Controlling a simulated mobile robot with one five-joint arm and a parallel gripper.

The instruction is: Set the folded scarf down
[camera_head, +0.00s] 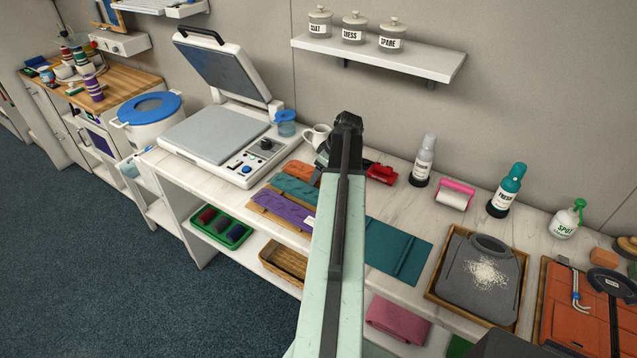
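My arm reaches up from the bottom middle and ends over the counter. Dark parts at its far end, which look like my gripper (322,157), show just left of the arm above the colored strips. The fingers are mostly hidden, so I cannot tell whether they are open or shut, or whether they hold anything. Which cloth is the folded scarf is unclear. A pink folded cloth (398,318) lies on the lower shelf. A flat teal piece (402,252) lies on the counter right of the arm. Orange, teal and purple (284,211) strips lie side by side left of it.
A heat press (205,133) stands open at the left of the counter (177,172). A white mug (316,135), a red item (381,173), bottles and a lint roller (454,194) stand at the back.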

